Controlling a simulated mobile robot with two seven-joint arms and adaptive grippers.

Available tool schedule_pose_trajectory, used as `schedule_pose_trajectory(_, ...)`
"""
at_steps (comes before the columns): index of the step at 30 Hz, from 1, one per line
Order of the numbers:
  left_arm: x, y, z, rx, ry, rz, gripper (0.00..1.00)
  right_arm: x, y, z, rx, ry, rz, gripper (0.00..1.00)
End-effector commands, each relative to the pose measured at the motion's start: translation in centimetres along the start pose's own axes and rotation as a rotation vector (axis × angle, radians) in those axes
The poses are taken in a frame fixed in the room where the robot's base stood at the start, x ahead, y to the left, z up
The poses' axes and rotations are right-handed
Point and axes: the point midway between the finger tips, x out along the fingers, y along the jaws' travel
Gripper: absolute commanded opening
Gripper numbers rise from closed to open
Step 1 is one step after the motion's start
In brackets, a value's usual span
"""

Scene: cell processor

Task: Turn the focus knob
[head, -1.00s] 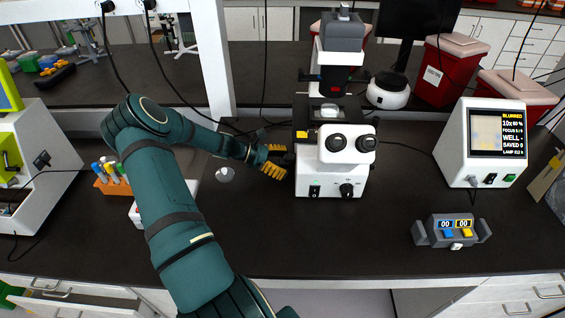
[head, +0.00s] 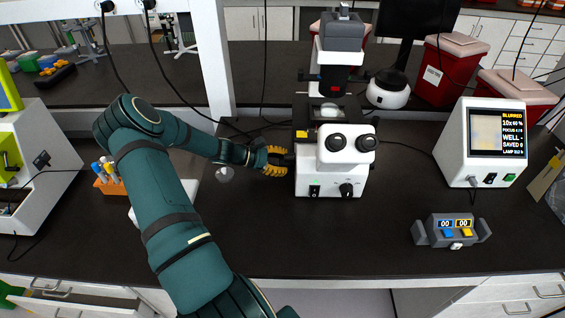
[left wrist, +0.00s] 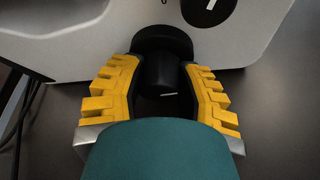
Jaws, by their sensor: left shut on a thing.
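The white microscope (head: 329,178) stands on the dark bench in the head view, with two black eyepieces facing me. My left gripper (head: 278,160) is at the left side of its base. In the left wrist view the black focus knob (left wrist: 163,72) sticks out from the white housing. The yellow-padded fingers of my left gripper (left wrist: 163,88) are on both sides of the knob and shut on it. A small white mark shows on the knob's end. In the head view the knob is mostly hidden by the gripper. My right gripper is not in view.
A white monitor box (head: 483,140) reading "BLURRED" stands at the right. A grey counter (head: 449,231) with two displays lies in front of it. A tube rack (head: 108,184) is left of my arm. The bench before the microscope is clear.

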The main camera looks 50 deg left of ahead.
Motion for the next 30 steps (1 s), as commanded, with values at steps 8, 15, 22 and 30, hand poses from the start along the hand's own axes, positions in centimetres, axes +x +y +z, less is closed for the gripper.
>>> schedule_pose_trajectory(8, 0.0, -0.1, -0.1, 0.221, -0.001, 0.095, 0.00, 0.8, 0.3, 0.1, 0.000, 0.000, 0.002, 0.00)
schedule_pose_trajectory(15, 0.0, -0.2, -0.1, 0.379, -0.002, 0.160, 0.00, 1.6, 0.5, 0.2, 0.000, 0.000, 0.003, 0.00)
schedule_pose_trajectory(22, 0.0, -0.2, -0.1, 0.474, -0.001, 0.199, 0.00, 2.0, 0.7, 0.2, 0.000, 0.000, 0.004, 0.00)
schedule_pose_trajectory(30, 0.0, -0.1, 0.0, 0.517, -0.001, 0.215, 0.00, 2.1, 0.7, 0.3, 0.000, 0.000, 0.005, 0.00)
